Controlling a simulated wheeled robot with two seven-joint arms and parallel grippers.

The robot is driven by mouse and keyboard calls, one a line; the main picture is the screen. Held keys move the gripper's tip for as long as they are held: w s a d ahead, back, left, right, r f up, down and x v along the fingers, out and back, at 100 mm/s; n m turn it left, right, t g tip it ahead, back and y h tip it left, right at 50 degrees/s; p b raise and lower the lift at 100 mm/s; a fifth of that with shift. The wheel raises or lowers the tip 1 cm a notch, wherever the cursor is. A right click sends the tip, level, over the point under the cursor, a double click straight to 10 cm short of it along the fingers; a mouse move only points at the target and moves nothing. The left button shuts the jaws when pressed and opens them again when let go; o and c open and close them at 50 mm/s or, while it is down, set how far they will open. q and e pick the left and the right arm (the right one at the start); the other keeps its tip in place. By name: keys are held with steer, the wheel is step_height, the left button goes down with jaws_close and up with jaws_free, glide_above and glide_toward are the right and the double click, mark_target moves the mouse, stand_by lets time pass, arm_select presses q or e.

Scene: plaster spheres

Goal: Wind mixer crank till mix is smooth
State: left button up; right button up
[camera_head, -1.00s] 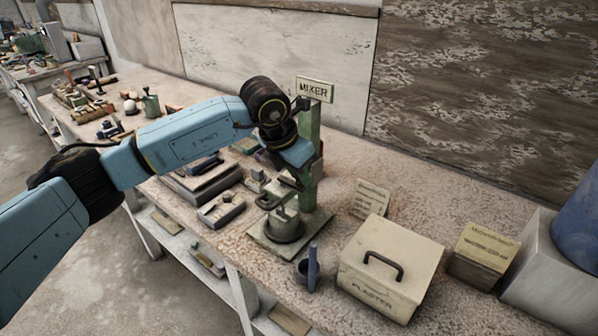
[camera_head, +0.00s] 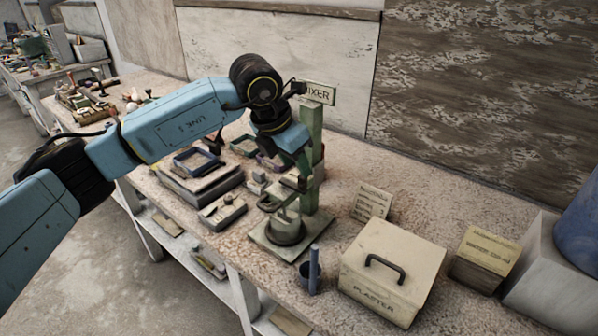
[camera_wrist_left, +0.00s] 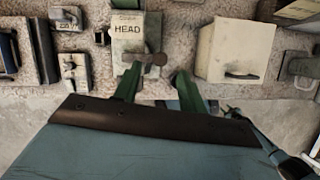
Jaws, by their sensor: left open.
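The mixer stands on the bench with a green post (camera_head: 311,185), a sign (camera_head: 319,93) reading MIXER at its top, and a pot (camera_head: 286,232) on a flat base. In the left wrist view its pale head (camera_wrist_left: 128,28) is marked HEAD, and a crank arm with a round brown knob (camera_wrist_left: 158,59) sits at its near edge. My left gripper (camera_wrist_left: 158,72) is open, its green fingers on either side of the knob and apart from it as seen from above. In the head view my wrist partly hides the post and crank. The mix inside the pot cannot be seen.
A plaster box (camera_head: 388,272) with a black handle stands right of the mixer. A small cup with a grey rod (camera_head: 313,268) is in front of it. A card (camera_head: 371,201) stands behind the box. Trays and moulds (camera_head: 200,172) lie to the left. The bench's front edge is close.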

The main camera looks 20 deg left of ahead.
arm_select(q)
steer(key=v, duration=0.9)
steer(key=shift+w+d, duration=0.1)
stand_by(0.7)
